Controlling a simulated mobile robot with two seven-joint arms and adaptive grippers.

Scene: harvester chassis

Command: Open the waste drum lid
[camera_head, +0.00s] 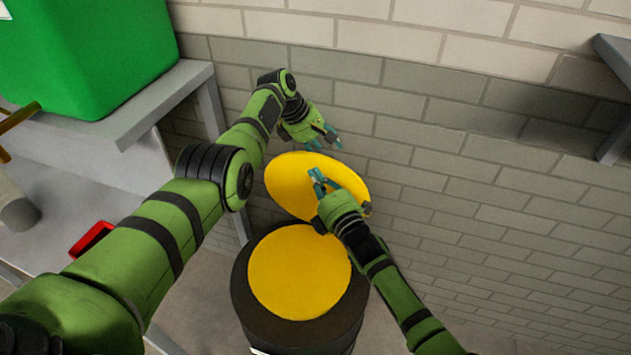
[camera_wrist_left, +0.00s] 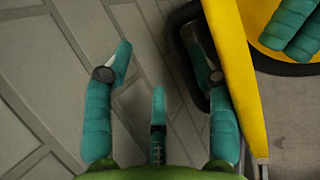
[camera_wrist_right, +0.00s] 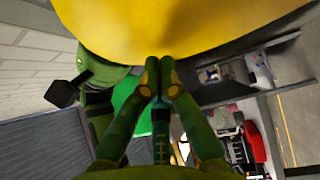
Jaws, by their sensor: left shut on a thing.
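The waste drum (camera_head: 302,335) is a dark round barrel at the lower middle of the head view, with a yellow round top face (camera_head: 300,272). Its yellow lid (camera_head: 290,188) is raised and tilted behind the drum, near the wall. My left gripper (camera_head: 322,142) is at the lid's far side. In the left wrist view its fingers look spread, one beside a black handle (camera_wrist_left: 178,35) on the lid's back; it is shut on the lid, though the contact is unclear. My right gripper (camera_head: 316,178) is at the lid's front face; its fingertips meet in the right wrist view (camera_wrist_right: 158,68).
A brick wall (camera_head: 440,130) stands close behind the lid. A grey bench (camera_head: 150,110) with a green bin (camera_head: 90,55) is at the left, with a red object (camera_head: 92,239) lower down. Floor right of the drum looks clear.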

